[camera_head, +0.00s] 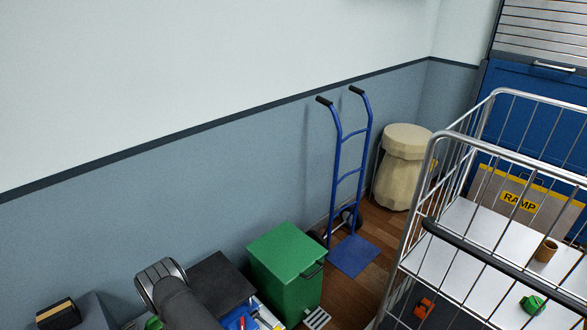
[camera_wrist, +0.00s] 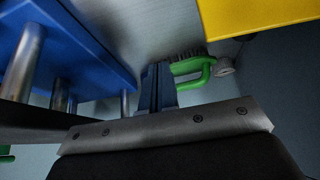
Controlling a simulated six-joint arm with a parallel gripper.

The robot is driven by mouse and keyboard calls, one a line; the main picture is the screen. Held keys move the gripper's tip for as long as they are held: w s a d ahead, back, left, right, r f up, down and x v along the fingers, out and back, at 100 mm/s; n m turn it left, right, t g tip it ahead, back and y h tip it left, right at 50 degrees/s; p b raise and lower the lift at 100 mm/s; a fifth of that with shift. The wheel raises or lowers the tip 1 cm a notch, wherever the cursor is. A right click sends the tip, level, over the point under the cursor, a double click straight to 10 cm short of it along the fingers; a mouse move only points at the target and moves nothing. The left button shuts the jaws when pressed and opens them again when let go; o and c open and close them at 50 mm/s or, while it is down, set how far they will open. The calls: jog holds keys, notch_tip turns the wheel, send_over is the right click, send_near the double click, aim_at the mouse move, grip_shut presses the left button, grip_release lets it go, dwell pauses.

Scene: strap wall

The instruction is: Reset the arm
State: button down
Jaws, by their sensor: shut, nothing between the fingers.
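My gripper (camera_wrist: 158,72) shows in the wrist view, its two narrow dark blue fingers shut together with nothing between them. A green thing (camera_wrist: 192,68) with dark bristles and a grey round end sits just right of the fingertips; whether they touch it, I cannot tell. In the head view my arm (camera_head: 180,300) comes up from the lower left; the gripper itself is hidden or out of that picture.
In the wrist view a blue block (camera_wrist: 70,45) with metal posts is close on the left, and a yellow block (camera_wrist: 255,15) is at upper right. The head view shows a green bin (camera_head: 285,270), a blue hand truck (camera_head: 350,178), a beige sack (camera_head: 402,165) and a wire cage trolley (camera_head: 430,165).

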jog(key=shift+f, duration=0.7)
jog(key=shift+r, duration=0.1)
